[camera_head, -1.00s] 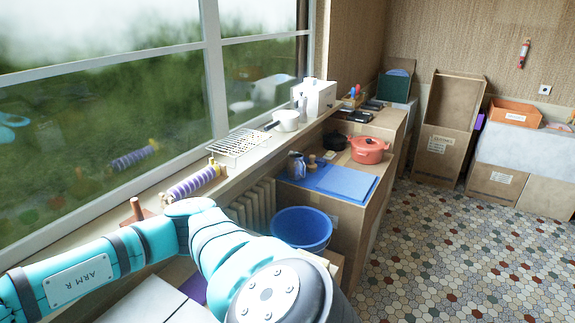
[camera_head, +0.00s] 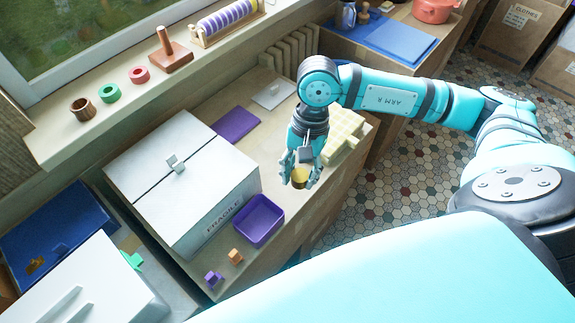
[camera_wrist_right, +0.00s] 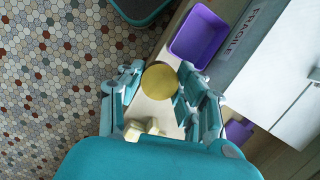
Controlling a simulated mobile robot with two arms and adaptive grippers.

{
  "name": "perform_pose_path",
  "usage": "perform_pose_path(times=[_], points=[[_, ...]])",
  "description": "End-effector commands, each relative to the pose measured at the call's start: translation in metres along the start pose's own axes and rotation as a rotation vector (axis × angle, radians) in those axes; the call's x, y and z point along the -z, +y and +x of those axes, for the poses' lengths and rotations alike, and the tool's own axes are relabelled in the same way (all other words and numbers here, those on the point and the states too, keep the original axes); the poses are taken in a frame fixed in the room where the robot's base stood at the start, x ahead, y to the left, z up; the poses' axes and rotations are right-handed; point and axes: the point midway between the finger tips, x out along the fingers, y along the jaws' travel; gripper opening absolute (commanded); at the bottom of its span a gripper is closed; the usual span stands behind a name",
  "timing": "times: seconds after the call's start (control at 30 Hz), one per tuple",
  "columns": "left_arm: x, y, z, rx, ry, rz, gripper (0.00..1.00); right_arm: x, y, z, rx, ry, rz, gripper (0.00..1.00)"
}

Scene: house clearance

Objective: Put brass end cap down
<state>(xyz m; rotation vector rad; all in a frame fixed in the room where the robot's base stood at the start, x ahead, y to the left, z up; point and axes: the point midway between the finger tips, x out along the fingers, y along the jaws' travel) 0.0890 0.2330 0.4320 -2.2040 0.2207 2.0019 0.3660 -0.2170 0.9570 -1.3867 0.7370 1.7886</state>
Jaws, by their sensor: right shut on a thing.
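The brass end cap (camera_head: 299,176) is a round yellow-gold piece held between the fingers of my right gripper (camera_head: 301,172). In the right wrist view the cap (camera_wrist_right: 159,80) shows as a flat gold disc between the two fingers (camera_wrist_right: 158,88). The gripper points down over the cardboard-coloured surface (camera_head: 280,215), near its right edge. Whether the cap touches the surface is hard to tell; it looks a little above it. My left gripper is not in view.
A purple open tray (camera_head: 259,221) lies left of the gripper, beside a white box marked FRAGILE (camera_head: 185,180). A pale yellow waffle-like piece (camera_head: 345,137) sits behind the gripper. Small orange (camera_head: 236,256) and purple (camera_head: 213,279) blocks lie in front. Patterned floor drops away at right.

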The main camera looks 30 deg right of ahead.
Motion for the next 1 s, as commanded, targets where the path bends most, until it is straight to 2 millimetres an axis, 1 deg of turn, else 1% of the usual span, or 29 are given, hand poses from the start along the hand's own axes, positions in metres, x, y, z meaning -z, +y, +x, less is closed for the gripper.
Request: perform_pose_path(times=[0.03, 0.2, 0.4, 0.6, 0.7, 0.8, 0.93, 1.0], points=[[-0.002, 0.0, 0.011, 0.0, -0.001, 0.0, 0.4, 0.007, 0.008, 0.018, 0.026, -0.001, 0.127, 0.01], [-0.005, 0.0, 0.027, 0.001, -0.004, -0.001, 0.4, 0.023, 0.024, 0.047, 0.138, 0.003, 0.559, 0.01], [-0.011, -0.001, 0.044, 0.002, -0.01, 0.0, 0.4, 0.038, 0.041, 0.073, 0.254, 0.004, 0.999, 0.01], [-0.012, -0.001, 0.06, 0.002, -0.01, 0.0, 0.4, 0.049, 0.056, 0.091, 0.354, 0.003, 1.379, 0.01], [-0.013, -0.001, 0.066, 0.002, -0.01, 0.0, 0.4, 0.052, 0.061, 0.098, 0.393, 0.002, 1.531, 0.01], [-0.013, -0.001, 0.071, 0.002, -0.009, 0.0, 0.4, 0.053, 0.065, 0.101, 0.423, 0.002, 1.647, 0.01], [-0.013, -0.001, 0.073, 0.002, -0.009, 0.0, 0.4, 0.054, 0.068, 0.103, 0.446, 0.001, 1.737, 0.01], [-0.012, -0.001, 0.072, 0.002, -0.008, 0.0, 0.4, 0.056, 0.065, 0.103, 0.454, 0.0, 1.76, 0.01]])
